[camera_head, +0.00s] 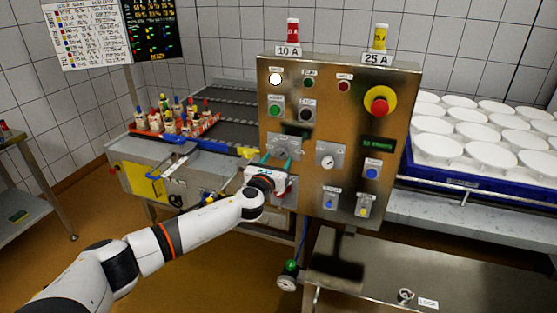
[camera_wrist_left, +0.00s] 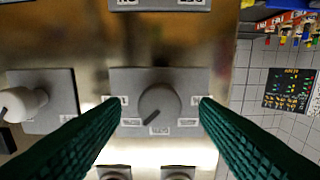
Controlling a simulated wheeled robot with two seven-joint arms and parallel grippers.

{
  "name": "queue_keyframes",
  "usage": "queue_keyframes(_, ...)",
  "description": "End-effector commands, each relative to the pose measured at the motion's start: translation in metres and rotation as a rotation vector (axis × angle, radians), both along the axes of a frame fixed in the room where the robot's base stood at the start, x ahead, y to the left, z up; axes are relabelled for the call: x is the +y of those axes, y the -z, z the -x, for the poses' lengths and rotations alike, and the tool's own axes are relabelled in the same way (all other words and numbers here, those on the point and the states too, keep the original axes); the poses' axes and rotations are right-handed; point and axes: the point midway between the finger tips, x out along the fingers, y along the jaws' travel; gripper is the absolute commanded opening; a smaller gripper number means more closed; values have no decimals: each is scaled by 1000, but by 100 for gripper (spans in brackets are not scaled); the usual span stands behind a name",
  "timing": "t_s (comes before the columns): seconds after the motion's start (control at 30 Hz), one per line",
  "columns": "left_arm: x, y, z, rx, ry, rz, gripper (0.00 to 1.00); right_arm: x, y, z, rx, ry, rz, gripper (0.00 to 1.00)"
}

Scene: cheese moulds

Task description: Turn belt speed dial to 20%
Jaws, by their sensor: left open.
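A grey round dial (camera_wrist_left: 160,104) on a square grey plate (camera_wrist_left: 190,78) fills the middle of the left wrist view. Its dark pointer slants down-left in that view; small white labels around it are too small to read. My left gripper (camera_wrist_left: 155,100) is open, with a dark green finger on either side of the dial and space between. In the head view, the left gripper (camera_head: 280,157) is at the steel control panel (camera_head: 305,70), over a grey plate (camera_head: 283,140) whose dial its fingers hide. My right gripper is not in view.
The panel also carries a white knob (camera_head: 327,161) to the right, several buttons and a red emergency stop (camera_head: 379,100). A red crate of bottles (camera_head: 205,126) stands at the left, and a blue tray (camera_head: 450,176) of white moulds at the right.

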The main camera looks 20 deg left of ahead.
Motion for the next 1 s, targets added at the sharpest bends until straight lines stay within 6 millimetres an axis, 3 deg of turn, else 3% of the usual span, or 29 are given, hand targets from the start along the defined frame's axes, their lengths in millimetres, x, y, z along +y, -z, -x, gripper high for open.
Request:
queue_keyframes(0.2, -1, 0, -14, 0, 0, -1, 56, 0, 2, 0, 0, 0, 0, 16)
queue_keyframes(0.5, -1, 0, -15, 1, 0, 0, 56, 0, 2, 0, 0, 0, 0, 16)
queue_keyframes(0.77, 0, 0, -15, 1, 0, 0, 13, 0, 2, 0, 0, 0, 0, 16)
queue_keyframes(1.0, -1, 1, -15, 2, 0, 18, 11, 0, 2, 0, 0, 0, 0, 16)
